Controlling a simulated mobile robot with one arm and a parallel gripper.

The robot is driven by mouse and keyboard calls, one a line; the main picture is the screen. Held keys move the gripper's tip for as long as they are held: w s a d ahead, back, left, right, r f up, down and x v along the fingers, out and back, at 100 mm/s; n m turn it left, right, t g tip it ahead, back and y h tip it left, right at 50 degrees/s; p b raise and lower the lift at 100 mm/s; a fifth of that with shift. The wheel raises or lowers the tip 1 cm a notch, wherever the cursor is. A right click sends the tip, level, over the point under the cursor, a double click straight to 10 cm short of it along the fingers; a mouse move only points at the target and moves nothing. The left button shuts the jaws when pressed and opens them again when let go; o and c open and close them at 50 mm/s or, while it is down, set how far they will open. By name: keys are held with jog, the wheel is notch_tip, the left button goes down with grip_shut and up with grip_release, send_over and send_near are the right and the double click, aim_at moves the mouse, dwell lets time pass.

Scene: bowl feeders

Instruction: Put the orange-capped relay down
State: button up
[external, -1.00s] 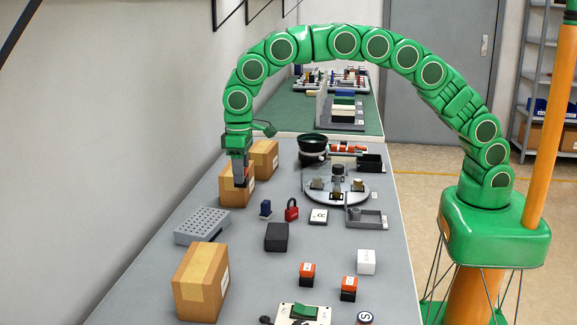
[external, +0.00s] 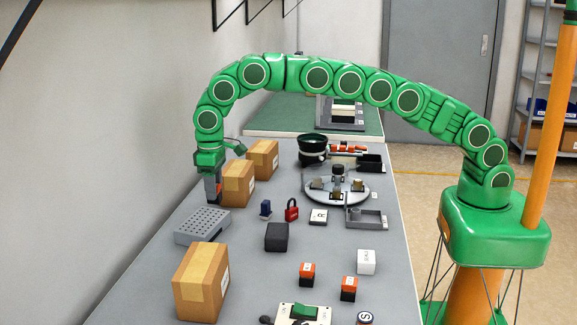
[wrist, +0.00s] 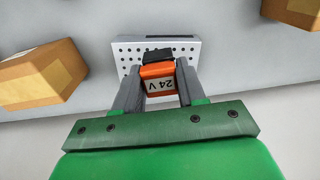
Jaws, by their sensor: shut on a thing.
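My gripper (wrist: 158,84) is shut on an orange-capped relay (wrist: 157,71), with one finger on each side. The relay has a dark body and a white label reading 24 V. In the external view my gripper (external: 213,191) hangs at the left side of the table, beside a cardboard box, and mostly hides the relay. A grey block with rows of holes (external: 202,226) lies just in front of it. In the wrist view that block (wrist: 125,48) shows behind the relay; I cannot tell whether they touch. Two more orange-capped relays (external: 307,273) (external: 349,288) stand apart at the table's front.
Cardboard boxes (external: 238,184) (external: 263,159) (external: 201,283) stand along the left side. A blue part (external: 265,208), a red padlock (external: 292,212) and a black block (external: 277,237) are right of the holed block. A round plate (external: 337,196) and bowl (external: 313,150) stand farther back.

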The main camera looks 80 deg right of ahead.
jog(key=shift+w+a+f, duration=0.15)
jog(key=shift+w+f, duration=0.45)
jog(key=shift+f, duration=0.05)
jog(key=shift+w+a+f, duration=0.15)
jog(key=shift+w+f, duration=0.4)
jog(key=shift+f, duration=0.1)
jog(key=shift+w+f, duration=0.2)
jog(key=shift+f, duration=0.2)
jog(key=shift+w+a, duration=0.1)
jog(key=shift+w, duration=0.05)
jog(key=shift+w+f, duration=0.15)
jog(key=shift+f, duration=0.05)
jog(key=shift+f, duration=0.1)
jog(key=shift+f, duration=1.5)
jog(key=o, duration=1.1)
jog(key=shift+f, duration=0.15)
jog(key=shift+c, duration=0.2)
